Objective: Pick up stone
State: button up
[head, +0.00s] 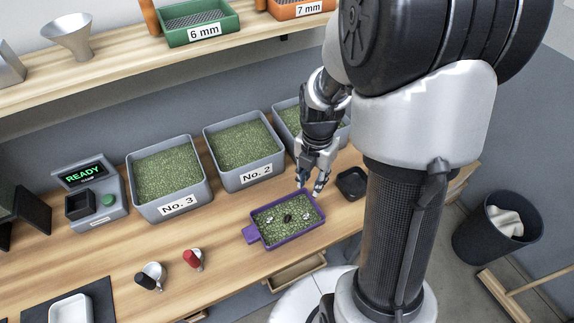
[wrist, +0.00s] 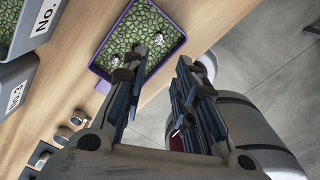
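A purple tray (head: 300,231) of green beans sits on the bench; it also shows in the wrist view (wrist: 153,69). On the beans lie a pale grey lump (head: 269,219) at the left, a dark lump (head: 288,217) in the middle and another pale lump (head: 306,215) at the right. I cannot tell for sure which is the stone. Two shiny pale lumps show in the wrist view, one at the left (wrist: 109,56) and one at the right (wrist: 158,39). My gripper (head: 310,187) is open and empty above the tray's far right side; its fingers (wrist: 160,70) hide part of the tray.
Grey bins of beans, No. 3 (head: 168,175) and No. 2 (head: 243,150), stand behind the tray. A small black container (head: 352,183) is at its right. A dark waste bin (head: 490,240) stands on the floor.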

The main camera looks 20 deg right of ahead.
jog(key=b, duration=0.4)
send_over(306, 215)
jog(key=f, duration=1.1)
jog(key=shift+s+d, duration=0.15)
jog(key=shift+s, duration=0.05)
jog(key=shift+w+f+b, duration=0.15)
jog(key=shift+f+b, duration=0.85)
jog(key=shift+f, duration=2.2)
jog(key=shift+r, duration=0.1)
jog(key=shift+c, duration=0.6)
jog(key=c, duration=0.4)
